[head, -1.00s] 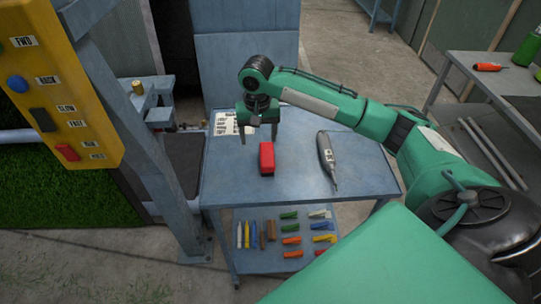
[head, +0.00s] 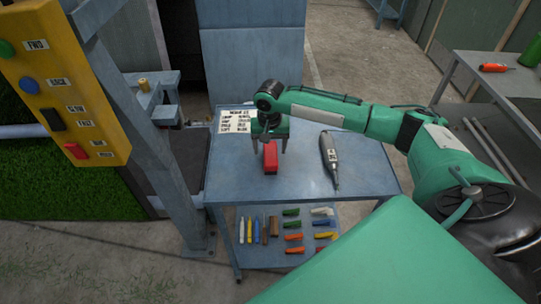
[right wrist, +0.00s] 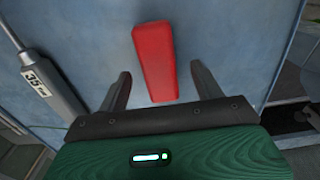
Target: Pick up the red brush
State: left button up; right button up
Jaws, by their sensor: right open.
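The red brush (head: 270,158) lies on the blue-grey table (head: 360,185) as a red block. It also shows in the right wrist view (right wrist: 154,58), with its near end between the finger lines. My right gripper (head: 269,150) is open above the brush, its two fingers apart on either side of it in the head view. In the right wrist view the fingers (right wrist: 163,88) stand left and right of the brush with gaps, and nothing is between them in a grip. My left gripper is not in view.
A grey tool labelled 35 (head: 329,158) lies right of the brush. A printed sheet (head: 238,120) lies at the table's back left. A lower shelf (head: 260,262) holds several coloured pieces. A yellow button panel (head: 65,80) on a post stands left.

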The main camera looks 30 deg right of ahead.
aim_at(271, 153)
jog(key=shift+d+f+p, duration=0.1)
jog(key=shift+f+p, duration=0.2)
jog(key=shift+f, duration=1.45)
jog(key=c, duration=1)
jog(key=shift+r, duration=0.15)
